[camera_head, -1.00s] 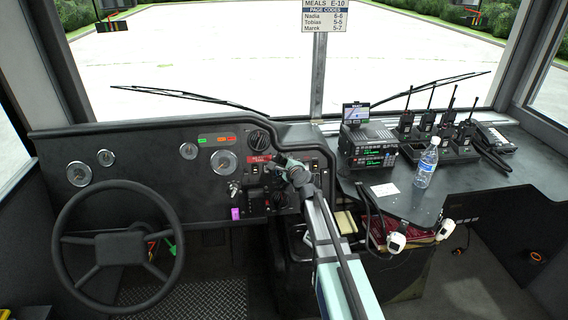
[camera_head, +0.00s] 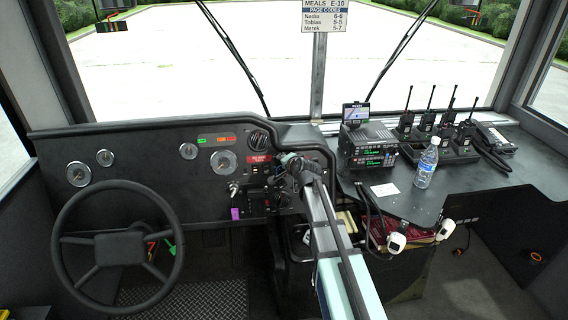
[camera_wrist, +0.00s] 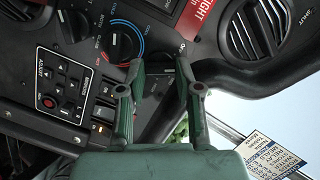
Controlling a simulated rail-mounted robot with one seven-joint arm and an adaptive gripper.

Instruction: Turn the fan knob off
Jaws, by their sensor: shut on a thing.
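In the wrist view my gripper (camera_wrist: 160,67) reaches the dark dashboard panel, its two green fingers on either side of a dark knob, the fan knob (camera_wrist: 159,78). The fingers are shut on it and cover much of it, so its pointer setting cannot be read. White markings show on the panel beside the right fingertip. A separate dial with a red and blue ring (camera_wrist: 122,42) is just left of the fingers. In the head view my gripper (camera_head: 286,160) is at the right part of the dashboard, and my arm hides the knob.
A button panel (camera_wrist: 64,85) is to the left. The steering wheel (camera_head: 112,185) is at left; radios (camera_head: 372,156) and a water bottle (camera_head: 427,163) are at right.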

